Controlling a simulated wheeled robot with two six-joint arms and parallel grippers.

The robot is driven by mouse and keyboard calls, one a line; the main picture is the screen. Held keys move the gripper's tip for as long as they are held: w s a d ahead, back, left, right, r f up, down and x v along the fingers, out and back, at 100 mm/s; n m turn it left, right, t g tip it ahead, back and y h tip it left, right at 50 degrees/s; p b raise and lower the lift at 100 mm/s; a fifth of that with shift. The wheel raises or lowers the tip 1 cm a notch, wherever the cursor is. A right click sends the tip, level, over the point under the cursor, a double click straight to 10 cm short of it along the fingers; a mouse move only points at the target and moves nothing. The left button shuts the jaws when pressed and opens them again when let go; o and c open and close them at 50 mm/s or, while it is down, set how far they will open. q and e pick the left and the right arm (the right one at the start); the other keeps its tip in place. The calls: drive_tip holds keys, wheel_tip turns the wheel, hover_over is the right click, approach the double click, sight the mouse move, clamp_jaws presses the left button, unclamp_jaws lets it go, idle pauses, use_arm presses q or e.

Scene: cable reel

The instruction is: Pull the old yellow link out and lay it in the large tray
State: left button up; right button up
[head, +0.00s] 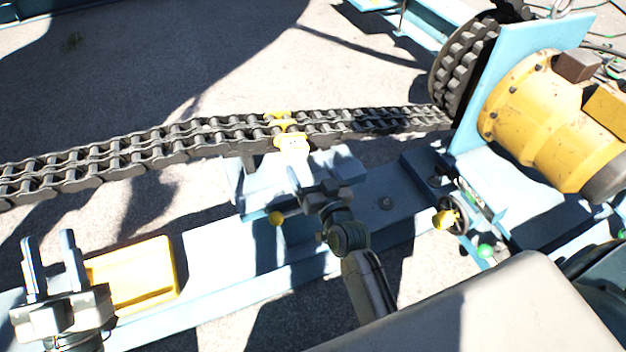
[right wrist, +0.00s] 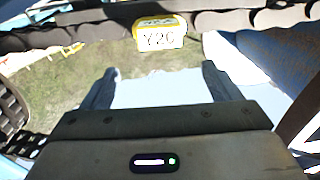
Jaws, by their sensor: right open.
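The yellow link (head: 291,143) sits in the double-row chain (head: 130,148), with a yellow part also showing on the chain's far side. In the right wrist view the yellow link (right wrist: 158,36) shows a pale plate with dark characters, at the top centre. My right gripper (head: 309,180) is just on the near side of the link, open and empty; in the wrist view its fingers (right wrist: 160,80) are spread below the link, apart from it. My left gripper (head: 48,240) is open and empty at the lower left, beside a yellow tray (head: 172,268), whose visible inside is empty.
The chain runs across to a dark sprocket (head: 462,70) at the upper right. A yellow motor (head: 530,100) on a blue plate stands right of it. A blue beam (head: 215,250) lies under my arms.

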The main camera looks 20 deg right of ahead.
sight(299, 149)
drive_tip(key=w, duration=0.9)
drive_tip(key=shift+w+a, duration=0.15)
use_arm(q)
drive_tip(key=shift+r, duration=0.1)
use_arm(e)
drive_tip(key=shift+w, duration=0.6)
